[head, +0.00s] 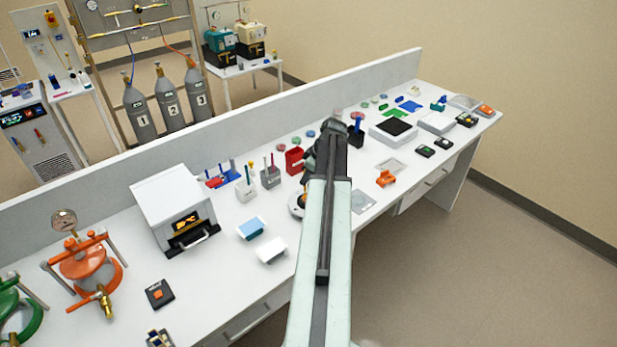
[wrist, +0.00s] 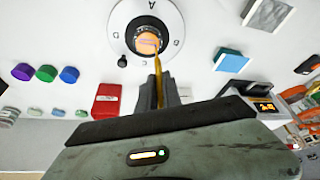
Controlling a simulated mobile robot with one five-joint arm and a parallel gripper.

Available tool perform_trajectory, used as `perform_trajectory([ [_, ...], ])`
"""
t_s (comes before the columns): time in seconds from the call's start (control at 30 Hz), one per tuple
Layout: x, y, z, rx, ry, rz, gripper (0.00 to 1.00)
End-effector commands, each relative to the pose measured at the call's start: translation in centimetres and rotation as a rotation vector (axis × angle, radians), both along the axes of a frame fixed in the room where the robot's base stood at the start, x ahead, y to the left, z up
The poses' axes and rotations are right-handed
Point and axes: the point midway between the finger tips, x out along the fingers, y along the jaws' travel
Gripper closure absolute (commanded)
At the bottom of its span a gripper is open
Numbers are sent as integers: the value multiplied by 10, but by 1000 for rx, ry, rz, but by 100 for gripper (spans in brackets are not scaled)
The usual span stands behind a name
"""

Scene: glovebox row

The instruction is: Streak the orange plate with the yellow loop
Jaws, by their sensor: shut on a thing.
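The orange plate (wrist: 146,43) sits at the centre of a round white dial stand (wrist: 172,22) marked with letters, in the wrist view. A faint paler mark shows on the plate. My gripper (wrist: 160,92) is shut on the yellow loop (wrist: 158,72), whose thin shaft points from the fingers toward the plate. The loop's far end overlaps the near edge of the plate in the picture; I cannot tell whether it touches. In the head view my arm hides the gripper and most of the stand (head: 295,204); a bit of yellow shows beside the arm.
A red holder (head: 294,161), a grey holder (head: 270,178) and a white holder (head: 246,191) stand left of my arm. A white box device (head: 174,205) is farther left. A blue-topped block (head: 252,228) and white block (head: 272,250) lie near the front.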

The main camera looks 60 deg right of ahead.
Motion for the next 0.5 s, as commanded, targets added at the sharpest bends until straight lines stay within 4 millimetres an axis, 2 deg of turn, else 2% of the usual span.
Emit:
perform_trajectory([
  [0.5, 5, -2, 0, 0, 0, 0, 100],
])
